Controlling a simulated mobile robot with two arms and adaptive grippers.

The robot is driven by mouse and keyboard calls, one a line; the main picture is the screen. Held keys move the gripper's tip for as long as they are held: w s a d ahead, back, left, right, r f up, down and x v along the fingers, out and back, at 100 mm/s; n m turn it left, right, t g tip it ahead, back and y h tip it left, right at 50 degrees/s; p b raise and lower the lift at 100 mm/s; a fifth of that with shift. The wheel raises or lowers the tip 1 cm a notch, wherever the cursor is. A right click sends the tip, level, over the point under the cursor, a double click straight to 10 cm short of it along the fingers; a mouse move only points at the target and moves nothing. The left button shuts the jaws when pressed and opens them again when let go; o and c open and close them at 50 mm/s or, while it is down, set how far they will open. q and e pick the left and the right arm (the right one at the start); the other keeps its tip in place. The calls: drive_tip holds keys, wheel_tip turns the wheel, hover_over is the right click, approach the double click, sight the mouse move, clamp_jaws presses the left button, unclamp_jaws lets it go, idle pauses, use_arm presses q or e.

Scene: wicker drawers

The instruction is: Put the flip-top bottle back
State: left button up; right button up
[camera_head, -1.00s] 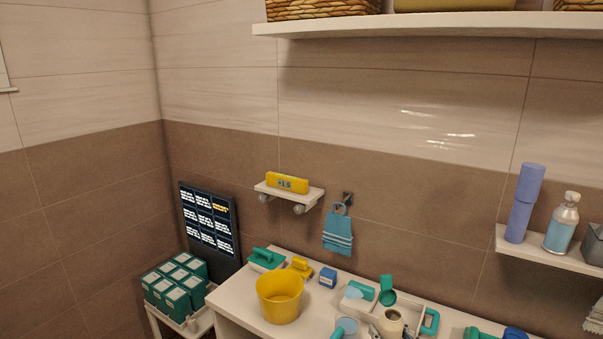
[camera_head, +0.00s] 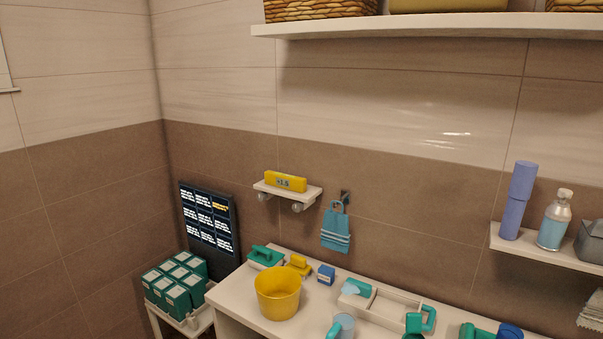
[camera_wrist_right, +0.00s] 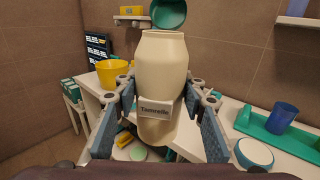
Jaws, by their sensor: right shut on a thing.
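The flip-top bottle (camera_wrist_right: 160,75) is cream with a white label and an open green lid (camera_wrist_right: 167,12). It fills the middle of the right wrist view and looks upright. My right gripper (camera_wrist_right: 158,108) is shut on it, with one finger on each side of the label. In the head view only the green lid (camera_head: 414,323) shows at the bottom edge; the bottle's body is out of frame. My left gripper is in neither view.
A white divided tray (camera_head: 398,307) with green handles sits on the counter. A wall shelf (camera_head: 552,252) at right holds a purple tube and a pump bottle.

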drive_tip(key=shift+s+r+m+h, duration=0.8)
drive_tip(key=shift+s+r, duration=0.95)
drive_tip(key=shift+s, duration=2.6)
use_arm(q)
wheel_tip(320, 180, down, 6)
drive_tip(key=b, duration=0.6)
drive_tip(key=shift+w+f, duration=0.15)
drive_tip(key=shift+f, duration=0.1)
use_arm(e)
wheel_tip(320, 180, down, 7)
drive_tip(key=shift+a+f+h, duration=0.15)
drive_tip(key=shift+a+h, duration=0.05)
drive_tip(key=shift+h, duration=0.1)
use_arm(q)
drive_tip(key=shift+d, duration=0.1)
